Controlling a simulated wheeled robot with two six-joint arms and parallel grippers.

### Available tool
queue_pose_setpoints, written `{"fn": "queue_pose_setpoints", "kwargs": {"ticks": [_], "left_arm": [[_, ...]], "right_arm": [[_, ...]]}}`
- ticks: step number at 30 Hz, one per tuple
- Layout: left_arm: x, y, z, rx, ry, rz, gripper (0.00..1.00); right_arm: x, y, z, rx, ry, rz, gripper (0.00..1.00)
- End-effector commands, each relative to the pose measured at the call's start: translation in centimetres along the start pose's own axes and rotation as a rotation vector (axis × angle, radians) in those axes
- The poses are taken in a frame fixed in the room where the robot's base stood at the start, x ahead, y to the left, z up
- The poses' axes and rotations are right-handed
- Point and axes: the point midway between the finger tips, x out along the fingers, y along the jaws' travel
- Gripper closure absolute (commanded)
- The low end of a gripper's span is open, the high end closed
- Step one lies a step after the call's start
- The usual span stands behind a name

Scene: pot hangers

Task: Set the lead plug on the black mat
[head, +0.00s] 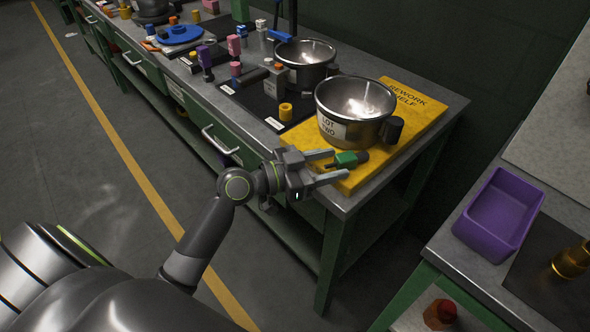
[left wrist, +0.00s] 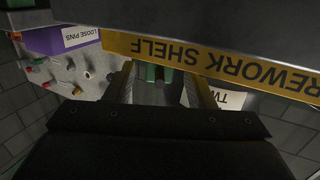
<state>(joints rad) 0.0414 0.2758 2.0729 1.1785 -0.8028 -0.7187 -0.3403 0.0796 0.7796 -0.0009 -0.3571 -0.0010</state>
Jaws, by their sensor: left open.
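A small plug with a green body (head: 347,159) and a dark grey end lies at the front edge of the yellow rework shelf (head: 392,163); I take it for the lead plug. My left gripper (head: 335,165) is open, its fingers on either side of the green part, with no grip visible. In the left wrist view the green part (left wrist: 150,72) shows between the fingers, largely hidden. A black mat (head: 257,102) lies on the bench left of the shelf, and a dark mat (head: 530,272) lies on the right-hand table. I cannot tell which is meant. My right gripper is out of view.
A steel pot (head: 355,103) labelled "LOT TWO" stands on the shelf close behind the plug. A purple bin (head: 498,213) and a brass piece (head: 571,261) are on the right-hand table.

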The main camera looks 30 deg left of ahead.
Motion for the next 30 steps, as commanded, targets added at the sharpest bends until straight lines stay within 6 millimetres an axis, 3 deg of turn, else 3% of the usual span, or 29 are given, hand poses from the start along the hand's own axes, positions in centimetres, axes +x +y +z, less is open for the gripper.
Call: {"fn": "queue_pose_setpoints", "kwargs": {"ticks": [6,15,22,30], "left_arm": [[-3.8,0.0,0.2,0.003,-0.005,0.001,0.51],[-7.7,0.0,0.2,0.003,-0.005,0.002,0.51],[-9.5,0.0,0.1,0.002,-0.002,0.002,0.51],[-10.0,0.1,0.0,0.000,0.000,0.002,0.51]], "right_arm": [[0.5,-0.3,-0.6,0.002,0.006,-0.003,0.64],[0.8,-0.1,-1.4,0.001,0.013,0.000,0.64],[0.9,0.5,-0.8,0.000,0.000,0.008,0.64],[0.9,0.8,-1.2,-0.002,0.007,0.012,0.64]]}}
